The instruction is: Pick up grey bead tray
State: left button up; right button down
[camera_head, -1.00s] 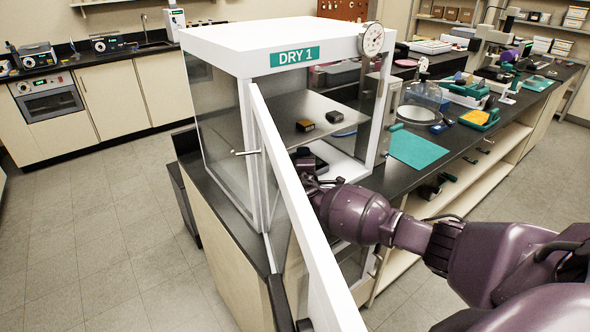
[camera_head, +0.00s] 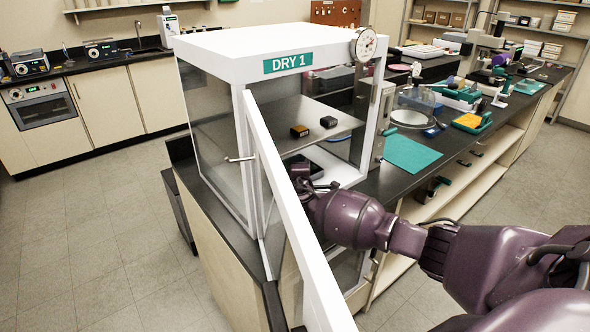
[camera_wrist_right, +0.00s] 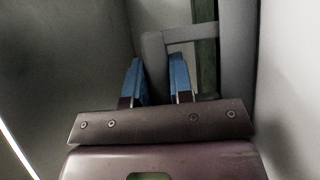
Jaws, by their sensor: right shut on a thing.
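The grey bead tray (camera_wrist_right: 154,62) shows in the right wrist view as a plain grey piece between two blue fingertips. Its beads and most of its body are hidden. My right gripper (camera_wrist_right: 158,80) is shut on it. In the head view my right arm reaches through the open front of the drying cabinet (camera_head: 262,43), labelled DRY 1, below its inner shelf. My left gripper is not in view.
The white-framed cabinet door (camera_head: 290,205) stands open just left of my right arm. Two small boxes, one yellow-topped (camera_head: 299,131) and one black (camera_head: 328,122), sit on the shelf above. A teal mat (camera_head: 410,152) lies on the bench right of the cabinet.

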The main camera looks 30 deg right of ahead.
jog(key=shift+r, duration=0.55)
notch_tip(320, 180, up, 3)
jog(key=shift+f, duration=0.15)
jog(key=s+d, duration=0.1)
jog(key=s, duration=1.7)
jog(key=shift+d+f, duration=0.15)
jog(key=shift+d, duration=0.05)
jog(key=c, duration=1.5)
grip_release()
jog(key=shift+c, duration=0.2)
grip_shut()
